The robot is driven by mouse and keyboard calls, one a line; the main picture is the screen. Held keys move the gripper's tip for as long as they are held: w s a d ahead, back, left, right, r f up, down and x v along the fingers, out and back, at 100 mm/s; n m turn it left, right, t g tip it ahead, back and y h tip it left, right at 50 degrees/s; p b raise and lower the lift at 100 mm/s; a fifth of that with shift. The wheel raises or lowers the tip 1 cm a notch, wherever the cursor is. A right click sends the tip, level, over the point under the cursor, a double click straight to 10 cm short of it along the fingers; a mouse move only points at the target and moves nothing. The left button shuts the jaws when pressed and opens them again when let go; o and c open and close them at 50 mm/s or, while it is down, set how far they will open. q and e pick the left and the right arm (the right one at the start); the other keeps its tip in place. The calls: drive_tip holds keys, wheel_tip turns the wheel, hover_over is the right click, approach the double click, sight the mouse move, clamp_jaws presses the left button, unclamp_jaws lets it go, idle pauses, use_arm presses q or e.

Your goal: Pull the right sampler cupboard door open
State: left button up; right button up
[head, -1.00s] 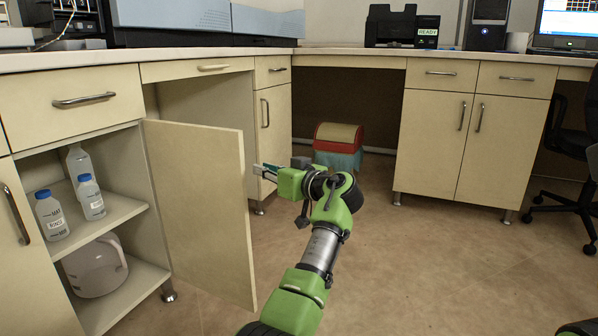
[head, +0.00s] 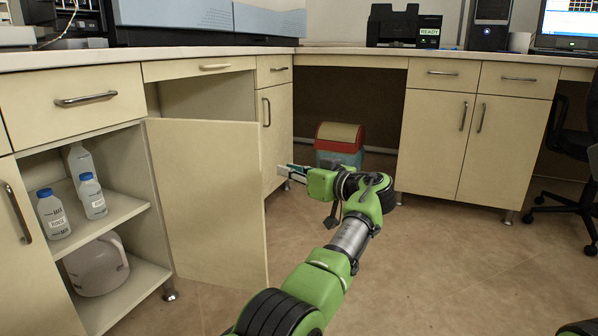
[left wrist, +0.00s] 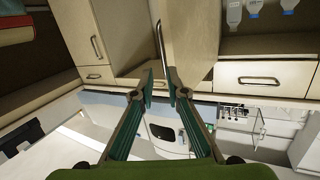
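The right sampler cupboard door (head: 205,200) is a cream panel standing well open, its inner face towards the head camera and its free edge at the right. It also shows in the left wrist view (left wrist: 192,35), with a bar handle (left wrist: 161,45) along it. My left gripper (head: 287,172) is just right of the door's free edge, a little below its top. In the left wrist view, its two fingers (left wrist: 161,85) are apart with a narrow gap; one overlaps the door panel. I cannot tell whether it touches. My right gripper is out of view.
The open cupboard (head: 125,207) holds blue-capped bottles (head: 53,213) and a white jug (head: 98,266). A red-lidded bin (head: 338,145) stands under the corner counter. Another cupboard (head: 462,148) is at the right. The floor (head: 450,270) between is clear.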

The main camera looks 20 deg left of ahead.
use_arm(q)
drive_tip(key=shift+w+d, duration=0.25)
drive_tip(key=shift+d, duration=0.8)
